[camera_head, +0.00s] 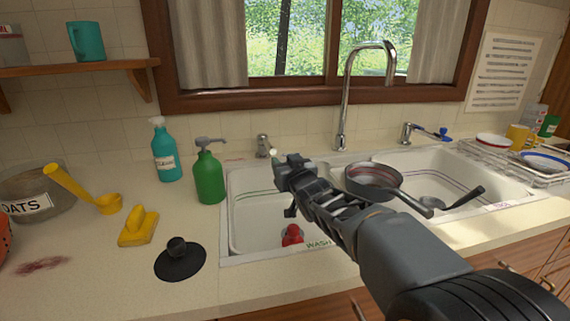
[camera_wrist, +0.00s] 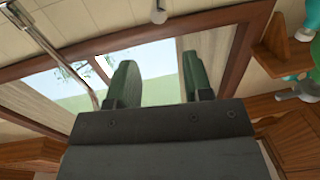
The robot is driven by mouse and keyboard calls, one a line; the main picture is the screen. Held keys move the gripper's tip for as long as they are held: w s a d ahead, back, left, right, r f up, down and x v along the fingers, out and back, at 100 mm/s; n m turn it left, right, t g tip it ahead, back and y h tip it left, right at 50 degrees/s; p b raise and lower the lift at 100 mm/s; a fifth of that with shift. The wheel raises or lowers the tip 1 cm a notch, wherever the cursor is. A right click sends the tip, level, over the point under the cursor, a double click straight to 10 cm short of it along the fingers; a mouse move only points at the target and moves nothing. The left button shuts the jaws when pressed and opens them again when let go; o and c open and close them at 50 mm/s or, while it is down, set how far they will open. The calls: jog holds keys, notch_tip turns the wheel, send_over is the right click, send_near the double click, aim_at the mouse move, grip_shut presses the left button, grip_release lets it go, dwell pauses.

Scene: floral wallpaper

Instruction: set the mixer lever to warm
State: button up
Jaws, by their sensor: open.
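The tall chrome spout (camera_head: 345,100) rises behind the sink. A chrome tap fitting (camera_head: 263,146) stands to its left, and a chrome fitting with a blue handle (camera_head: 430,132) to its right. I cannot tell surely which carries the mixer lever, or its setting. My gripper (camera_head: 280,165) is over the left basin, in front of the left fitting and apparently apart from it. In the wrist view its two green fingers (camera_wrist: 160,78) are spread with nothing between them. The spout (camera_wrist: 80,80) shows at the left there, and a small chrome piece (camera_wrist: 158,12) at the top.
A green pump bottle (camera_head: 208,175) and a teal bottle (camera_head: 165,150) stand left of the sink. A pan (camera_head: 372,181) and a ladle (camera_head: 450,202) lie at the right basin. A red object (camera_head: 292,235) is in the left basin. A dish rack (camera_head: 515,160) stands far right.

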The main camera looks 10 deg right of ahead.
aim_at(267, 143)
jog(key=shift+d+r, duration=0.1)
jog(key=shift+r, duration=0.2)
jog(key=shift+c, duration=0.7)
jog(key=w+d+r+m+h+p, duration=0.1)
jog(key=w+d+p, duration=0.1)
jog(key=p, duration=0.2)
jog(key=w+d+r+m+g+h+p, duration=0.1)
jog(key=w+d+r+p, duration=0.1)
jog(key=d+p, duration=0.1)
jog(key=w+d+r+h+p, duration=0.1)
jog(key=w+d+p, duration=0.2)
jog(key=p, duration=0.3)
jog(key=shift+r+m+g, duration=0.35)
jog(key=shift+m+g, duration=0.05)
grip_shut()
jog(key=w+d+m+g+p, duration=0.2)
jog(key=w+d+g+p, duration=0.7)
jog(key=p, duration=0.6)
jog(key=s+a+r+n+g+y, duration=0.3)
jog(key=s+a+n+y, duration=0.2)
jog(key=a+n+y, duration=0.15)
jog(key=w+a+f+p, duration=0.2)
jog(key=a+f+p, duration=0.2)
jog(key=a+f, duration=0.3)
jog(key=shift+a+f+y, duration=0.3)
jog(key=shift+a+y, duration=0.05)
jog(key=shift+a, duration=0.6)
